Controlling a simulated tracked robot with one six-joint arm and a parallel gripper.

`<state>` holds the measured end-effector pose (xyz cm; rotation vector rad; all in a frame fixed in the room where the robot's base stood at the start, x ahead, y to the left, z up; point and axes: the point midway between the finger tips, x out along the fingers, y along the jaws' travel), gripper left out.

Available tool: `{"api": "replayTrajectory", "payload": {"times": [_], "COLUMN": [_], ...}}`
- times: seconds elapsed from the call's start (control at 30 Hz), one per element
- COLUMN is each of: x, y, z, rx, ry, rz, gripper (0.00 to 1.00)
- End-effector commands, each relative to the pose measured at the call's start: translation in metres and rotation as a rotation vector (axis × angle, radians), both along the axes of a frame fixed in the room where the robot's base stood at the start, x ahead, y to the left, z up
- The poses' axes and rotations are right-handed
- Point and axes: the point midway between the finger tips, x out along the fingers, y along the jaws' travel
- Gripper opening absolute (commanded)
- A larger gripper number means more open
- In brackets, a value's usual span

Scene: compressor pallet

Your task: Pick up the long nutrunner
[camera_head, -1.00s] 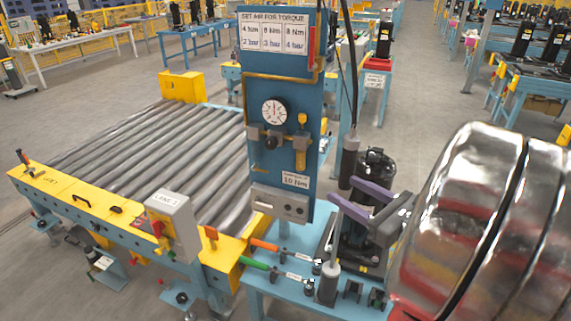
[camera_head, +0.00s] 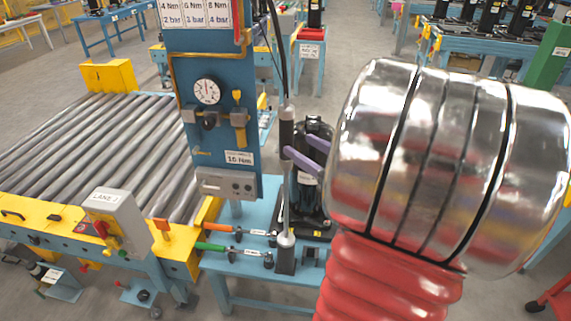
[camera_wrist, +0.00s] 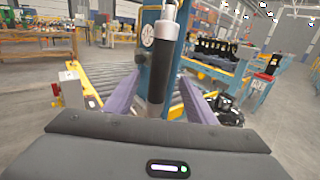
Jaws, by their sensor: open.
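The long nutrunner (camera_head: 287,128) is a slim upright tool with a dark grip and grey shaft. A hose rises from its top, and its foot is at a dark holder on the blue bench. My gripper (camera_head: 298,146) has two purple fingers, with tips right at the dark grip in the head view. In the wrist view the nutrunner (camera_wrist: 158,85) stands upright between the spread fingers of my gripper (camera_wrist: 160,92). The jaws are open, with gaps beside the grip. My shiny arm hides the gripper's body in the head view.
A blue panel (camera_head: 220,135) with a gauge stands just left of the nutrunner. A black compressor (camera_head: 313,190) stands close behind. Orange-handled (camera_head: 222,228) and green-handled (camera_head: 210,246) tools lie on the bench (camera_head: 232,267). A roller conveyor (camera_head: 95,150) is at left.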

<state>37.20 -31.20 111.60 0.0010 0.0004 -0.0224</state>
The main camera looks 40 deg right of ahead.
Motion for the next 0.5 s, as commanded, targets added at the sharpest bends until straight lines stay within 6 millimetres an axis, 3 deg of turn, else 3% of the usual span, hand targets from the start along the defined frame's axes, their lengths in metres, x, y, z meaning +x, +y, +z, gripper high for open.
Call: {"api": "replayTrajectory", "payload": {"times": [0.5], "x": [0.053], "y": [-0.001], "z": [0.000], "rx": [-0.002], "ry": [0.000], "rz": [0.000], "gripper": [0.51]}}
